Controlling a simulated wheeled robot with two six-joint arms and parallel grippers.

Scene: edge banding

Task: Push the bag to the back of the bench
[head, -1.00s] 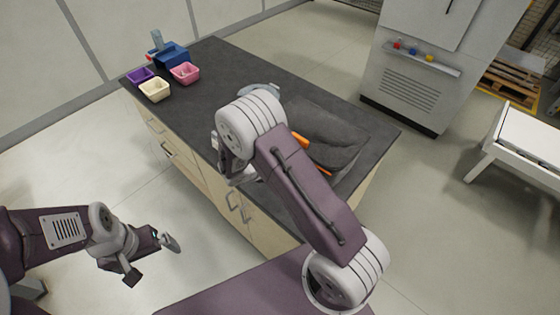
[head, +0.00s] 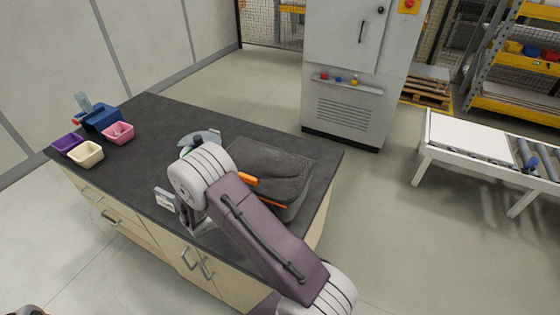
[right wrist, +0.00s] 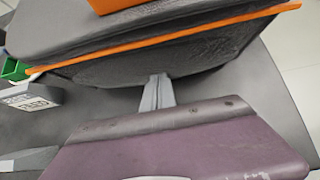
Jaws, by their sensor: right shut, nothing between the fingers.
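The bag (head: 275,165) is dark grey with orange trim and lies at the right end of the dark bench top (head: 150,160). My right arm covers part of its left and front side in the head view. In the right wrist view the bag's side (right wrist: 190,52) fills the upper part, with an orange strip along it. My right gripper (right wrist: 158,90) is shut and empty, its tips at the lower edge of the bag; I cannot tell whether they touch it. In the head view my arm largely hides that gripper.
Purple, cream and pink bins (head: 118,133) and a blue container (head: 103,118) stand at the bench's far left. A small white labelled block (head: 165,199) is near the front edge. A grey round-edged item (head: 200,138) lies behind my arm. A grey cabinet (head: 350,75) stands beyond the bench.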

